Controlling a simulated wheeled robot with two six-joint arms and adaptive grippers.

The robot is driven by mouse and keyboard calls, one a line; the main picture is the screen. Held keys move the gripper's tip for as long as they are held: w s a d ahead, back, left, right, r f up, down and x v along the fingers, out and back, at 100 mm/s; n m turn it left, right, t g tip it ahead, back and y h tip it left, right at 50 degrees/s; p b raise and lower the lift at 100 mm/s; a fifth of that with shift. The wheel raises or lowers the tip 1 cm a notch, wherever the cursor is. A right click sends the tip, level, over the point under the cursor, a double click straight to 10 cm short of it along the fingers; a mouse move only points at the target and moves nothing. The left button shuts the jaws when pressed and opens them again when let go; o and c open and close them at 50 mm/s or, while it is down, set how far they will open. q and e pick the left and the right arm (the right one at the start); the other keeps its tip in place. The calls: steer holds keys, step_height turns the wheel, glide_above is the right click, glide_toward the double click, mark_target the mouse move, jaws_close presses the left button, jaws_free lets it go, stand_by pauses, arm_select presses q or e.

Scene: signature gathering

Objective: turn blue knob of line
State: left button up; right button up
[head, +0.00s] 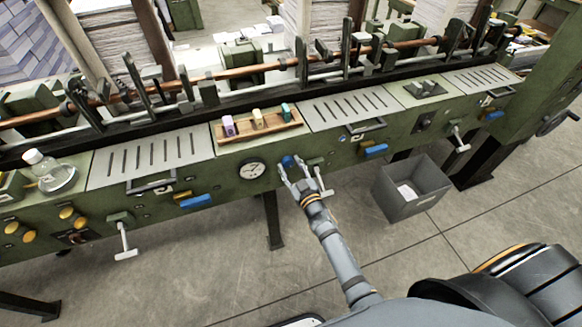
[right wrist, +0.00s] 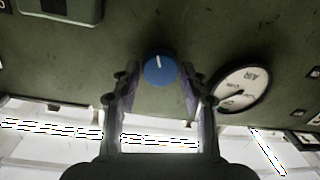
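The blue knob (head: 287,161) sits on the green front panel of the line, just right of a round gauge. In the right wrist view the round blue knob (right wrist: 160,73) has a white pointer mark standing nearly upright in the picture. My right gripper (head: 291,166) is at the panel, with its fingers open on either side of the knob. In the right wrist view a gap shows between the knob and each finger of the gripper (right wrist: 159,85). My left gripper is not in view.
The round gauge (head: 251,170) is just left of the knob. A lever with a pale handle (head: 322,182) sticks out close on the right. A grey bin (head: 410,190) stands on the floor. A tray (head: 262,130) with small coloured items and a clear bottle (head: 52,172) stand on the line.

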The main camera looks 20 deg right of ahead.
steer(key=shift+o, duration=1.1)
steer(key=shift+s, duration=0.15)
steer(key=s+d, duration=0.1)
steer(key=s, duration=1)
steer(key=shift+s+r, duration=0.2)
steer(key=shift+s, duration=0.15)
steer(key=shift+d, duration=0.1)
